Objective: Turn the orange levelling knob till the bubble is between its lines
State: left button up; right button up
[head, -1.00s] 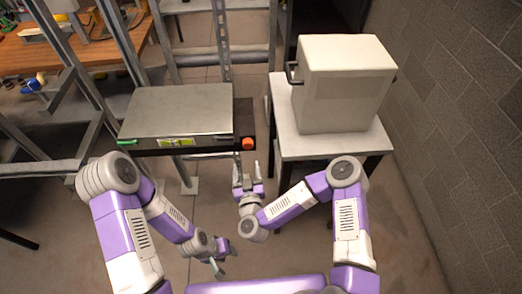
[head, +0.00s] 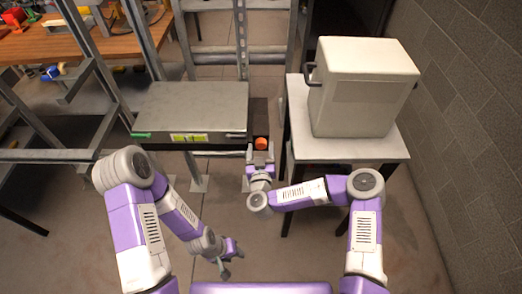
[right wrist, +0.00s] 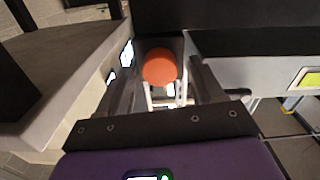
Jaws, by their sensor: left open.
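The orange levelling knob (head: 261,143) sits at the front right corner of a grey metal unit (head: 192,106). It also shows in the right wrist view (right wrist: 160,67). A yellow-green level window (head: 189,138) is on the unit's front edge; its bubble and lines are too small to read. Part of the window shows in the right wrist view (right wrist: 309,78). My right gripper (head: 260,156) is open just in front of the knob, its fingers apart to either side of it in the wrist view; contact cannot be told. My left gripper (head: 229,265) is open and empty, low over the floor.
A white box (head: 361,87) with dark handles stands on a pale table (head: 390,149) right of the knob, close to my right arm. A green tab (head: 140,135) is at the unit's left. Metal frames and a wooden bench (head: 72,42) lie at the back left.

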jog(key=c, duration=1)
